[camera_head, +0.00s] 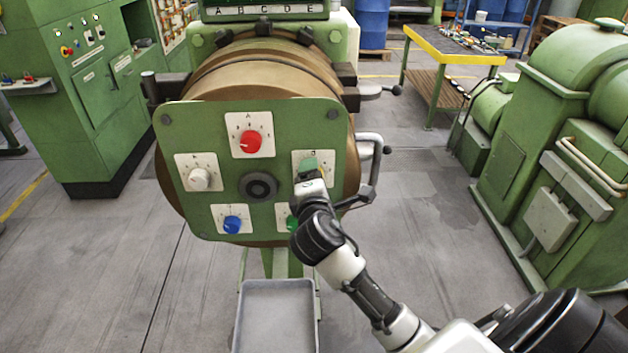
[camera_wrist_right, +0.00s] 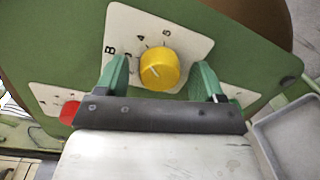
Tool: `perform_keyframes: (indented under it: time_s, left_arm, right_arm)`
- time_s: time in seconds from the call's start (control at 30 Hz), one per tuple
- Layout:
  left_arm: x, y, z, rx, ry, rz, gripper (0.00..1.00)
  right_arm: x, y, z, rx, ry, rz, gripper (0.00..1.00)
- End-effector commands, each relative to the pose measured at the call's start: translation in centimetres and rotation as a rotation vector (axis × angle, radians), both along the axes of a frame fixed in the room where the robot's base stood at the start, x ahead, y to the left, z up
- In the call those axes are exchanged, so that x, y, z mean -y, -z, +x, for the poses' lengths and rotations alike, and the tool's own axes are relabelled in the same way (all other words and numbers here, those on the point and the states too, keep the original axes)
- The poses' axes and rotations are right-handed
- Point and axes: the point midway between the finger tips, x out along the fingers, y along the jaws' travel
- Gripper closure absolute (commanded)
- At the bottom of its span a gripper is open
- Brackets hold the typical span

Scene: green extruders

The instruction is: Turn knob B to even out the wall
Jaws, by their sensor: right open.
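Knob B (camera_wrist_right: 160,70) is yellow and sits on a white scale plate marked B in the right wrist view. Its white pointer line points toward the upper left of that picture. My right gripper (camera_wrist_right: 160,76) is open, with one green finger on each side of the knob and visible gaps between. In the head view my right gripper (camera_head: 309,166) is in front of the upper right scale plate (camera_head: 327,158) and hides most of the knob. My left gripper is not in view.
The green panel also carries a red knob (camera_head: 250,142), a white knob (camera_head: 200,178), a blue knob (camera_head: 232,224) and a partly hidden green knob (camera_head: 292,223). A black round hub (camera_head: 258,187) is at its centre. Handles (camera_head: 369,170) stick out at right. A grey tray (camera_head: 276,318) lies below.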

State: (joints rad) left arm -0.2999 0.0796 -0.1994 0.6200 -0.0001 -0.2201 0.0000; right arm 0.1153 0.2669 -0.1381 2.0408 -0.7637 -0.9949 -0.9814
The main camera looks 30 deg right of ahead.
Motion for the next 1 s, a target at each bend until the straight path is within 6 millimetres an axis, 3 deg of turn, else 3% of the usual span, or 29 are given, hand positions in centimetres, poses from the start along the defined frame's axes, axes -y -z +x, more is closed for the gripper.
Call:
perform_keyframes:
  time_s: [0.23,0.7,1.0]
  left_arm:
    - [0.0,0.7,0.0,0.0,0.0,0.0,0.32]
    - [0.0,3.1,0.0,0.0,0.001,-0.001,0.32]
    - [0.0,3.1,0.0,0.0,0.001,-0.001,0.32]
  right_arm:
    - [-0.9,0.1,-1.3,0.001,-0.002,0.002,0.31]
    - [-5.3,-0.4,-8.3,0.0,-0.002,0.001,0.31]
    - [-5.7,-0.6,-9.2,-0.001,0.0,0.0,0.31]
